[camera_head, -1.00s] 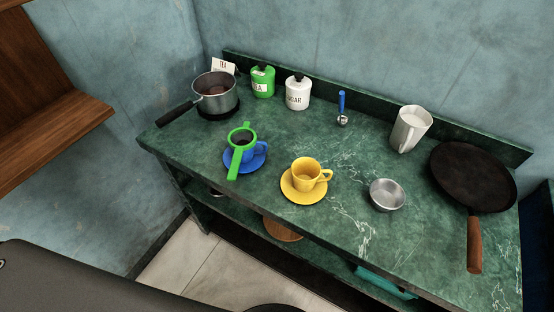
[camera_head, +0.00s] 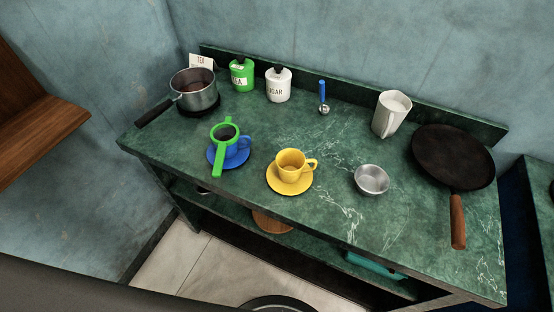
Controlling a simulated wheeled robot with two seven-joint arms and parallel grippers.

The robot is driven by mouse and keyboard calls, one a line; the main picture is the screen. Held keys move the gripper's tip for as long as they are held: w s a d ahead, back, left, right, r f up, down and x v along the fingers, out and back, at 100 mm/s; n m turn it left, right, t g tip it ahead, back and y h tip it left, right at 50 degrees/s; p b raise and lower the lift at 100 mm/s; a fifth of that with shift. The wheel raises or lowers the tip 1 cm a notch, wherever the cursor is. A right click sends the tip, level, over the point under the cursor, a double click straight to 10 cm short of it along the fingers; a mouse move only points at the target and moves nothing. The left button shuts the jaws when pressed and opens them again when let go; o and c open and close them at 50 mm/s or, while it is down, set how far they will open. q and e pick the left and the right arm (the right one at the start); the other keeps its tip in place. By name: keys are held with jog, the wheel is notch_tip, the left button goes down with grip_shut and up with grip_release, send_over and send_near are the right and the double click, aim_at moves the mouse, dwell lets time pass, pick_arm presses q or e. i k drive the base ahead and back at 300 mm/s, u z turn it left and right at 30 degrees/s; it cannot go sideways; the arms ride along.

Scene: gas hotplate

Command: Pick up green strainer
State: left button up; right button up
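The green strainer (camera_head: 220,150) has a ring-shaped head and a long flat handle. It rests on top of the blue cup (camera_head: 240,147), which stands on a blue saucer (camera_head: 216,159) at the left part of the green counter. Its handle points toward the counter's front edge and its head toward the back. The strainer hides part of the cup. Neither of my grippers shows in the view.
On the green counter (camera_head: 310,138), a saucepan (camera_head: 196,98) stands behind the strainer. A yellow cup (camera_head: 289,172) on its saucer stands to the right, then a metal bowl (camera_head: 371,180) and a frying pan (camera_head: 452,158). Canisters (camera_head: 278,86) stand at the back.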

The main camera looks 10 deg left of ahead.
aim_at(223, 134)
jog(key=u, duration=2.05)
jog(key=k, duration=1)
jog(key=z, duration=2.05)
